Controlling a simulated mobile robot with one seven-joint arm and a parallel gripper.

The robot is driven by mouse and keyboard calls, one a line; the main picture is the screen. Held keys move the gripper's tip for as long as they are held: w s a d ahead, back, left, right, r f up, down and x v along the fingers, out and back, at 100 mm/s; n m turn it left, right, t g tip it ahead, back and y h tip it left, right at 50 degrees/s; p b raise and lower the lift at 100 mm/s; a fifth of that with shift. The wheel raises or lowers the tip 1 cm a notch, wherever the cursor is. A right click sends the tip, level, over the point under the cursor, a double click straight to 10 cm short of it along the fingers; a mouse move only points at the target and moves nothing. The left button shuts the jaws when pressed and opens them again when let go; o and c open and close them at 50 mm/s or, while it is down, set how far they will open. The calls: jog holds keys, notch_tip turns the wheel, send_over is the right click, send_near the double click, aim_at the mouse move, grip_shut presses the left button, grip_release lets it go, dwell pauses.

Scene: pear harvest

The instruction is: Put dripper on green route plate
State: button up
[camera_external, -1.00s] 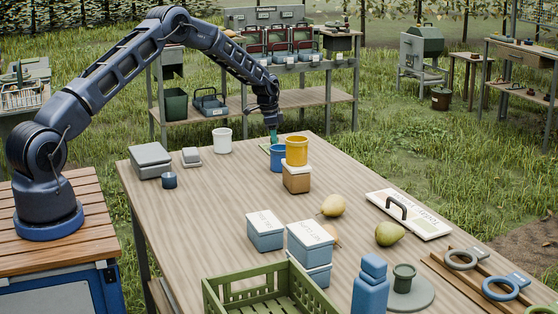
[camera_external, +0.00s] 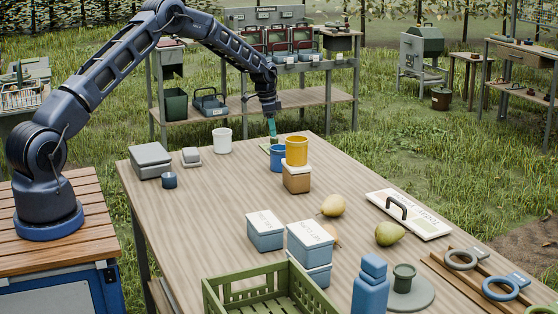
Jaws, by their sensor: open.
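A small teal upright piece (camera_external: 272,129), which looks like the dripper, stands at the far edge of the table, behind the blue cup (camera_external: 278,158). A sliver of a flat green thing (camera_external: 264,147), likely the green route plate, shows at its foot beside the cup; most of it is hidden. The dripper appears to be over the plate, but the cup hides the contact. My gripper (camera_external: 270,111) is just above the dripper, pointing down and open. Its fingers are too small to make out clearly.
A yellow cup (camera_external: 297,150) on a tan box (camera_external: 296,180) stands close by on the right. A white cup (camera_external: 222,140) is to the left. Pears, blue boxes (camera_external: 265,235) and a green crate (camera_external: 210,297) are nearer. The table's left middle (camera_external: 190,220) is clear.

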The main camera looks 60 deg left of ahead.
jog(key=s+d+r, duration=0.3)
jog(key=d+r, duration=0.1)
jog(key=r, duration=0.4)
jog(key=s+d+r, duration=0.2)
jog(key=d+r, duration=0.2)
jog(key=r, duration=0.4)
jog(key=s+d+r, duration=0.3)
jog(key=d+r, duration=0.1)
jog(key=r, duration=0.4)
jog(key=s+d+r+n+t+y, duration=0.1)
jog(key=s+d+r+n, duration=0.1)
jog(key=s+d+r, duration=1.25)
jog(key=s+d, duration=0.2)
jog(key=s, duration=0.3)
jog(key=s+d+r+n+t, duration=0.1)
jog(key=s+d, duration=0.2)
jog(key=s, duration=0.3)
jog(key=s+d+r, duration=0.1)
jog(key=s+d, duration=0.2)
jog(key=s, duration=0.4)
jog(key=s+d+f, duration=0.2)
jog(key=s, duration=0.7)
jog(key=s+d+f+n+t, duration=0.1)
jog(key=s+d+f, duration=0.1)
jog(key=s, duration=0.8)
jog(key=shift+d+f+n, duration=0.3)
jog(key=shift+d+f, duration=0.1)
jog(key=shift+f, duration=0.15)
